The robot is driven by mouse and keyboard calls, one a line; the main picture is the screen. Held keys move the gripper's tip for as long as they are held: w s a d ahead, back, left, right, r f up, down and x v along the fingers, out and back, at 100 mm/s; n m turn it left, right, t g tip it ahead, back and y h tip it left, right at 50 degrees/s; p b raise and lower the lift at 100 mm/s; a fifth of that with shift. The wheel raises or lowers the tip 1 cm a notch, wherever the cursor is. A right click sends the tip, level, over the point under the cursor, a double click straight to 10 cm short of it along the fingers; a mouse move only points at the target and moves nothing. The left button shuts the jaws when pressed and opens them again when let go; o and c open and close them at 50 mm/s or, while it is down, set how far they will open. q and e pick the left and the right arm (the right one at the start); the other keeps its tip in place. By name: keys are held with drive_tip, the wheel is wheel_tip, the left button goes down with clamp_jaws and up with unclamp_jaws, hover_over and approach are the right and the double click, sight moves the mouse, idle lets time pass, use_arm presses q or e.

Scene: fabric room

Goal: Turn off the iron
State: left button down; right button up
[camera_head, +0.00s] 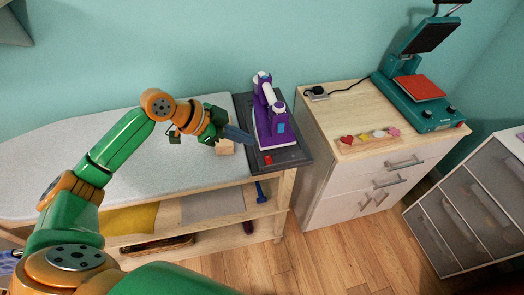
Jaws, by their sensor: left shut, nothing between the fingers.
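The iron (272,115) is purple and white and stands on a dark rest plate (291,158) at the right end of the ironing table. A red button (268,160) shows on the plate's front part, in front of the iron. My left gripper (246,137) reaches in from the left, its fingers shut and empty. Its fingertips are just left of the iron's lower part, over the plate; I cannot tell if they touch it. My right gripper is not in view.
To the right, a wooden-topped cabinet (330,117) holds a teal heat press (420,100), a power socket (317,93) and small coloured shapes. A gap separates table and cabinet.

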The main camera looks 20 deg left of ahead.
sight(268, 160)
use_arm(q)
drive_tip(key=p+x, duration=0.1)
drive_tip(key=x, duration=0.4)
drive_tip(key=shift+w+d+f, duration=0.2)
drive_tip(key=shift+d, duration=0.1)
drive_tip(key=f, duration=0.4)
drive_tip(key=shift+w, duration=0.35)
drive_tip(key=shift+f, duration=0.4)
